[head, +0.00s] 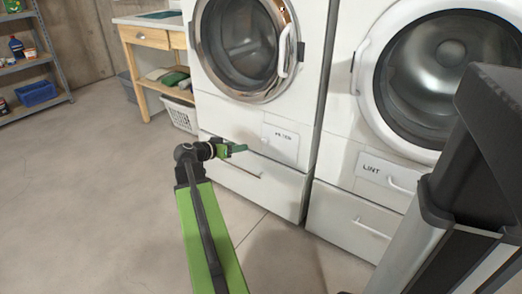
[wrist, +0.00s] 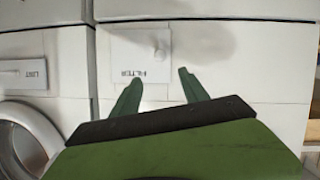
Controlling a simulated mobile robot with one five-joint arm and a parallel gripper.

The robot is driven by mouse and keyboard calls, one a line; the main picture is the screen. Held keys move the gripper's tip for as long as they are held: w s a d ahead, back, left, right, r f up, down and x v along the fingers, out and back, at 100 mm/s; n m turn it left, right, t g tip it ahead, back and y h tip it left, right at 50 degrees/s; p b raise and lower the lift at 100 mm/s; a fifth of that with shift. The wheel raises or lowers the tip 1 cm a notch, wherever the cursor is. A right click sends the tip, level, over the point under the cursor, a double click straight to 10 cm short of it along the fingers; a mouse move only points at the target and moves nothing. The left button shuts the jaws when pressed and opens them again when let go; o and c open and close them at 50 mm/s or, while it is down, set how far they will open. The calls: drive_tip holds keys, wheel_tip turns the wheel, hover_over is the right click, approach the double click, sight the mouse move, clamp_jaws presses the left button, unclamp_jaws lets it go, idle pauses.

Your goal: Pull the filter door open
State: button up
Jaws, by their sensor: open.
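The filter door (head: 281,142) is a small white panel marked FILTER, low on the front of the left machine. It looks shut, flush with the front, and has a small round knob (head: 264,140) near its left edge. In the wrist view the door (wrist: 128,55) appears upside down, with its knob (wrist: 161,44) ahead of the fingers. My gripper (head: 241,149) is green, open and empty, just left of the door in the head view. In the wrist view its two fingertips (wrist: 160,77) are spread and point toward the knob, apart from it.
The left machine's round door (head: 240,45) is above, and a drawer (head: 250,176) is below. The right machine has a LINT panel (head: 385,172) with a handle. A wooden table (head: 150,40) and basket (head: 181,115) stand left. The left floor is clear.

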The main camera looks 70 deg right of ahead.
sight(263, 142)
drive_tip(key=b+x, duration=0.6)
drive_tip(key=x, duration=1)
drive_tip(key=shift+f, duration=0.1)
drive_tip(key=shift+s+d+f, duration=0.15)
drive_tip(key=shift+s+d, duration=0.05)
drive_tip(key=shift+d, duration=0.3)
clamp_jaws()
drive_tip(key=shift+a, duration=0.15)
